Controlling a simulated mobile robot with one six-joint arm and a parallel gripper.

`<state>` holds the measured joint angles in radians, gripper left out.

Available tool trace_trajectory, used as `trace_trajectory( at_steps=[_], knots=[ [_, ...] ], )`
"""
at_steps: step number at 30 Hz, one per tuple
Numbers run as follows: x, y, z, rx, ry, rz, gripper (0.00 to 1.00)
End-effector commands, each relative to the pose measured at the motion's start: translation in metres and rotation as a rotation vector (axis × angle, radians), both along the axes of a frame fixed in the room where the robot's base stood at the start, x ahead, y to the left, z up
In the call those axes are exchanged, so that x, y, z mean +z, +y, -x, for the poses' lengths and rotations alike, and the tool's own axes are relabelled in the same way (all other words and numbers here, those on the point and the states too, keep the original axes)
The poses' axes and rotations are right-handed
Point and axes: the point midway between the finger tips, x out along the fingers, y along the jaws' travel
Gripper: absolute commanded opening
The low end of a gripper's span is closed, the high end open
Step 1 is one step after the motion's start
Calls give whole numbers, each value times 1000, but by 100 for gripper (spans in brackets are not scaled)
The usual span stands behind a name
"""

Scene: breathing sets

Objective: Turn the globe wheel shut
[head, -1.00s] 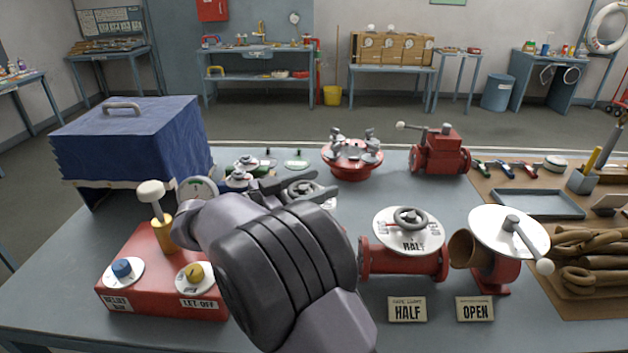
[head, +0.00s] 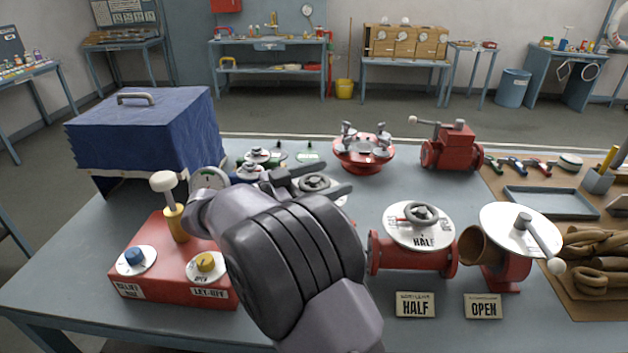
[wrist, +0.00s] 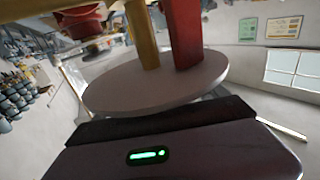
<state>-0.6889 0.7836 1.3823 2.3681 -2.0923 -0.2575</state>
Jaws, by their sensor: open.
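A grey handwheel (head: 424,212) sits on a white dial reading HALF, on top of a red flanged valve (head: 412,256). A second grey handwheel (head: 313,182) lies farther back and left, partly hidden by my gripper. No readable label tells me which is the globe wheel. My gripper (head: 334,181) is open, its two dark fingers to either side of the second wheel in the head view. I cannot tell whether they touch it. The wrist view shows a pale round disc (wrist: 150,88) with a yellow and a red post by it.
A red box with knobs (head: 165,275) and a blue-covered case (head: 145,130) stand left. A red fitting (head: 363,155) stands behind.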

Motion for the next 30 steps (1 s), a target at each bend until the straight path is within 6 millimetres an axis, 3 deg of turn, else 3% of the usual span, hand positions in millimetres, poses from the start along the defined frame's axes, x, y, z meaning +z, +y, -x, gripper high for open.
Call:
trace_trajectory(
  at_steps=[5, 18, 23, 30],
  knots=[
    [3, 26, 15, 5, 0, 1, 82],
    [3, 130, 77, 3, -1, 1, 82],
    [1, 145, 87, 1, -1, 0, 82],
    [0, 148, 88, 0, 0, 0, 82]
  ],
)
